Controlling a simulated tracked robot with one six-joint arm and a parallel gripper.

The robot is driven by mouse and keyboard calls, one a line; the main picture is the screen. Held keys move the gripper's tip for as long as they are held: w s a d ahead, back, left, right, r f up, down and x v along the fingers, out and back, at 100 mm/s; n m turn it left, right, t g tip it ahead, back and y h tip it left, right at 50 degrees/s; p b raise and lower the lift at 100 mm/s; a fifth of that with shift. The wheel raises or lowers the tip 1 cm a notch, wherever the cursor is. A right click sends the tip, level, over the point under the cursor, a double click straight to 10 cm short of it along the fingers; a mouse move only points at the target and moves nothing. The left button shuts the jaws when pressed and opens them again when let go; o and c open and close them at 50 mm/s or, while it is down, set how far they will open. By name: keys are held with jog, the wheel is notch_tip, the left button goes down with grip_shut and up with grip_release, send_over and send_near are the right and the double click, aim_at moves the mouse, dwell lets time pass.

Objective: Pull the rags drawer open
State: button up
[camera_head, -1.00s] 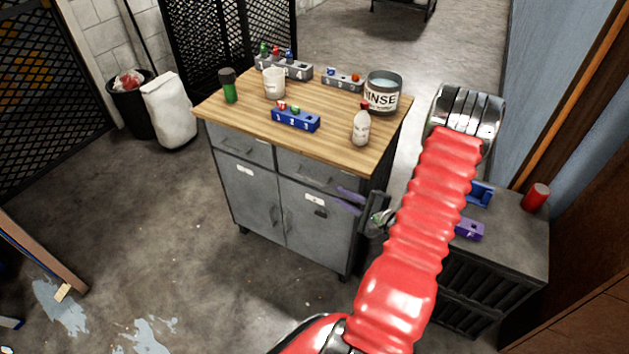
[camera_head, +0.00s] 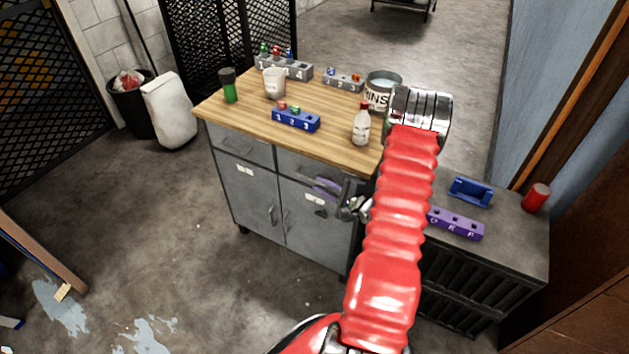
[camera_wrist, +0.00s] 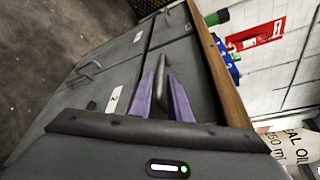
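The grey metal cabinet has two shut drawers in its upper row. They are the left drawer (camera_head: 238,146) and the right drawer (camera_head: 300,165). I cannot read which is labelled rags. My gripper (camera_head: 322,186) is at the front of the right drawer. In the wrist view its two purple fingers (camera_wrist: 164,98) stand apart, one on each side of a dark bar handle (camera_wrist: 160,72). The gripper is open, and I cannot tell whether either finger touches the handle. My red arm hides the cabinet's right edge.
The wooden top (camera_head: 250,108) holds a blue numbered block (camera_head: 296,120), a white bottle (camera_head: 361,128) and a rinse tin (camera_head: 380,92) near the arm. Two doors lie below the drawers. A low side cabinet (camera_head: 510,240) stands right. The floor in front is clear.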

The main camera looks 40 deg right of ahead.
aim_at(318, 182)
jog(key=shift+x, duration=2.2)
grip_shut()
